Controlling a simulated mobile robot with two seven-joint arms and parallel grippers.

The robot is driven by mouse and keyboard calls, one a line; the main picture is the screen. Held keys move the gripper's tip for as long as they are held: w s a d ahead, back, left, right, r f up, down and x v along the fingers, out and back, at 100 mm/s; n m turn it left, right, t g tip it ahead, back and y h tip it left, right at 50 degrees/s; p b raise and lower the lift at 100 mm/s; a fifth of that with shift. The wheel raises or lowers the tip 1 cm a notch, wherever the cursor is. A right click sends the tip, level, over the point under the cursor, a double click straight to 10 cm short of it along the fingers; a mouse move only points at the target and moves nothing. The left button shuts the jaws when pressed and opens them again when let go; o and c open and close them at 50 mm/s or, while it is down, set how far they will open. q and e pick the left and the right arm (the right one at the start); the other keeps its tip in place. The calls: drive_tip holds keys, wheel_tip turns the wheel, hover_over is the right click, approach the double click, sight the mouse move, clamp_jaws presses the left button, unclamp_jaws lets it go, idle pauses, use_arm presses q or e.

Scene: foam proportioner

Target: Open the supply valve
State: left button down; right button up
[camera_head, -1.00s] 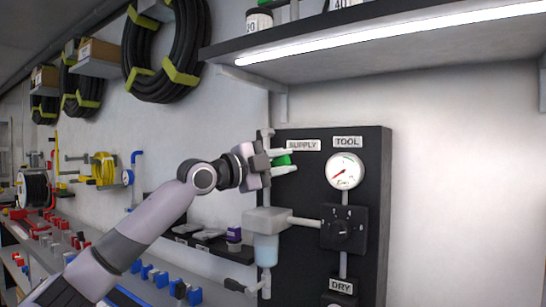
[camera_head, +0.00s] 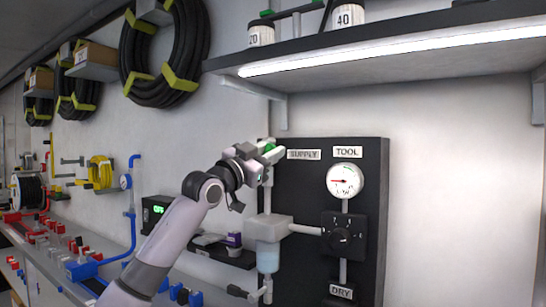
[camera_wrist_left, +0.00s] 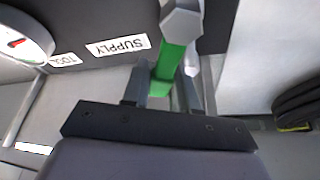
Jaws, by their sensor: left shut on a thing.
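The green supply valve handle (camera_head: 268,148) is at the top left of the black panel (camera_head: 300,215), beside the SUPPLY label (camera_head: 303,154). My left gripper (camera_head: 272,155) is shut on the handle, hiding much of it. In the left wrist view the green handle (camera_wrist_left: 167,66) runs between the two fingers (camera_wrist_left: 165,88), with a grey hexagonal end above it. The SUPPLY label (camera_wrist_left: 118,46) shows upside down to its left. The tool gauge (camera_head: 345,180) has its red needle pointing left. My right gripper is in no view.
A lit shelf (camera_head: 400,55) with white containers (camera_head: 348,16) overhangs the panel. Below the valve are a filter bowl (camera_head: 268,258) and a black dial (camera_head: 344,235). Coiled black hoses (camera_head: 165,50) hang at the left. The wall right of the panel is bare.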

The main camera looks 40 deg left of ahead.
use_arm(q)
drive_tip(key=n, duration=0.1)
drive_tip(key=a+n+y, duration=0.1)
drive_tip(key=n+y, duration=0.1)
drive_tip(key=shift+s+a+r+n, duration=0.1)
drive_tip(key=shift+a+r+n, duration=0.1)
drive_tip(key=shift+r+n, duration=0.1)
drive_tip(key=shift+a+n+y, duration=0.4)
drive_tip(key=shift+n, duration=0.5)
drive_tip(key=shift+a+n+y, duration=0.35)
drive_tip(key=shift+n+y, duration=0.05)
drive_tip(key=shift+n, duration=0.5)
drive_tip(key=shift+s, duration=0.1)
drive_tip(key=c, duration=1)
unclamp_jaws()
drive_tip(key=shift+o, duration=0.2)
drive_tip(key=shift+f, duration=0.1)
